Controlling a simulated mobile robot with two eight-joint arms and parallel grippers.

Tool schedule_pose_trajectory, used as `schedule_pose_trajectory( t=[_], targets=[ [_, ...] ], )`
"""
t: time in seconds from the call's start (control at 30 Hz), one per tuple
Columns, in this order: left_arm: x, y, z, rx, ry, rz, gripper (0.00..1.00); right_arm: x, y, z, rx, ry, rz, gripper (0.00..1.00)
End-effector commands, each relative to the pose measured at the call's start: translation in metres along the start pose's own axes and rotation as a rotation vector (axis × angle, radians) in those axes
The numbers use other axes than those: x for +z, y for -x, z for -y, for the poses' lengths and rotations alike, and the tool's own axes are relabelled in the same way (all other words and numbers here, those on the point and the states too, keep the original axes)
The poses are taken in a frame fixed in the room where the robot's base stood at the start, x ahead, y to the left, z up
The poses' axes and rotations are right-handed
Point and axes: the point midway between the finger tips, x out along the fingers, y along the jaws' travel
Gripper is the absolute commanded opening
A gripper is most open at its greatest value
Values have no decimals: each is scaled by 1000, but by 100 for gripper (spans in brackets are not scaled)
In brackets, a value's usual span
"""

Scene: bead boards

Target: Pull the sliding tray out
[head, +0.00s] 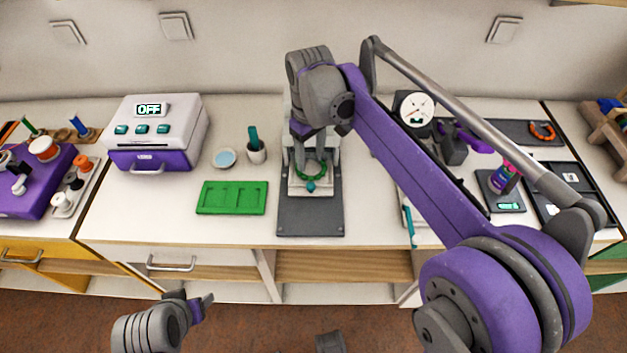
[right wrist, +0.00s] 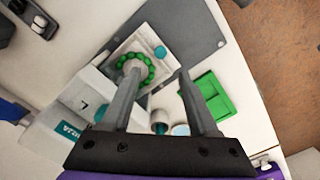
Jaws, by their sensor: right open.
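A white square tray (head: 318,190) lies on a dark grey base plate (head: 310,222), in front of a white device mostly hidden by my right arm. A ring of green beads with a larger teal bead (head: 310,186) lies on the tray. In the right wrist view the tray (right wrist: 166,79) and the green ring (right wrist: 150,64) show beyond the fingers. My right gripper (head: 311,146) is open and empty, pointing down over the tray's back part; one finger overlaps the ring in the wrist view, and I cannot tell whether it touches. My left gripper (head: 205,302) is low, in front of the counter; its jaws are unclear.
A green board (head: 232,198) lies left of the base plate, with a teal-handled cup (head: 256,152) and a blue dish (head: 224,158) behind it. A white and purple box reading OFF (head: 155,135) stands further left. A dial gauge (head: 414,108) stands to the right.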

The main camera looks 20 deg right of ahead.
Motion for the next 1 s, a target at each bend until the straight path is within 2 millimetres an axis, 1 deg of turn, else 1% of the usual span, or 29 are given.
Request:
schedule_pose_trajectory(
  t=[0.17, 0.4, 0.5, 0.6, 0.7, 0.97, 1.0],
  targets=[
    [2, -3, 0, 0, 0, 1, 60, 0, -27, 0, 0, -1, 0, 60],
    [5, -7, 0, 0, 0, 3, 60, 0, -73, 0, 1, -2, -1, 60],
    [5, -8, 0, 0, 0, 3, 60, 0, -87, 0, 1, -2, -2, 60],
    [6, -9, 0, 0, 0, 3, 60, 0, -97, 0, 1, -2, -2, 60],
    [6, -9, 0, 0, 0, 4, 60, 0, -102, 0, 1, -2, -2, 60],
    [6, -9, 0, 0, 0, 4, 60, 0, -103, 0, 1, -2, -2, 60],
    [6, -9, 0, 0, 0, 4, 60, 0, -103, 0, 1, -2, -2, 59]
  ],
)
